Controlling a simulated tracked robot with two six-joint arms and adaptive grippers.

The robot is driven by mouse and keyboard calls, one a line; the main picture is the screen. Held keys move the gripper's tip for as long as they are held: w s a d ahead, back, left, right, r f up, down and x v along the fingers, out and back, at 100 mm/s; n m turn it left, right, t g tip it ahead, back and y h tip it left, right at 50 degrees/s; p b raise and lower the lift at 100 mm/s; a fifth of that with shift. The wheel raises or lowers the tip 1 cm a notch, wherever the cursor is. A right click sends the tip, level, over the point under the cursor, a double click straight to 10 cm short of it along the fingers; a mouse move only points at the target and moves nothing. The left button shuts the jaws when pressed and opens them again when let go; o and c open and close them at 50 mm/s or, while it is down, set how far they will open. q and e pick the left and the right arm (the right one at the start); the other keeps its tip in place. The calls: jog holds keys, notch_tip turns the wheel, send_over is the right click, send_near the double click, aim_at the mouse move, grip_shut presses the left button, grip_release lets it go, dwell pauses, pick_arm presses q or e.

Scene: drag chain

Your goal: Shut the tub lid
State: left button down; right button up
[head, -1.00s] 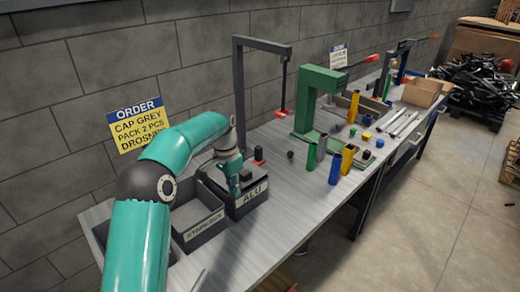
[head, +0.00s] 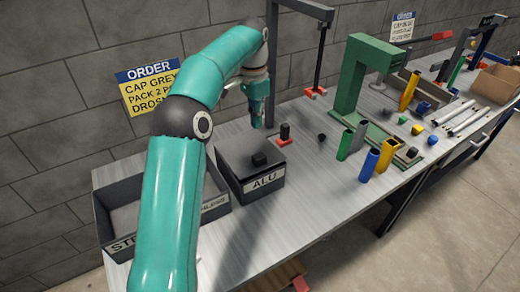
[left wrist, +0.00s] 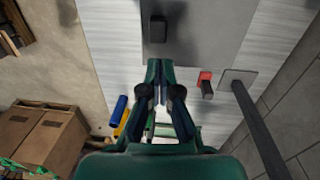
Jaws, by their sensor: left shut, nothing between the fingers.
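The dark grey tub labelled ALU (head: 262,184) stands near the front of the bench. Its flat dark lid (head: 238,150) lies over the top and looks shut, with a small black knob (head: 260,158) on it. In the left wrist view the lid (left wrist: 205,30) is a dark panel with the knob (left wrist: 157,30) near its left side. My left gripper (head: 258,123) is shut and empty, above the bench at the tub's back edge and clear of the knob. Its fingers (left wrist: 160,66) are together in the left wrist view. My right gripper is not in view.
Open grey bins (head: 217,205) stand left of the tub. A red-based black piece (head: 284,138) is close behind it. A dark post (head: 272,70) and a green press (head: 352,75) rise beyond. Coloured tubes (head: 369,165) stand to the right. Bare bench lies between.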

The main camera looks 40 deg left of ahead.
aim_at(260, 157)
pick_arm(q)
jog(key=f, duration=0.7)
jog(key=d+f, duration=0.1)
jog(key=f, duration=0.2)
jog(key=shift+f, duration=0.15)
jog(key=shift+d+f+b, duration=0.25)
jog(key=shift+f+b, duration=0.4)
jog(key=shift+f, duration=0.2)
jog(key=shift+s+d+f, duration=0.1)
jog(key=shift+s+f, duration=0.05)
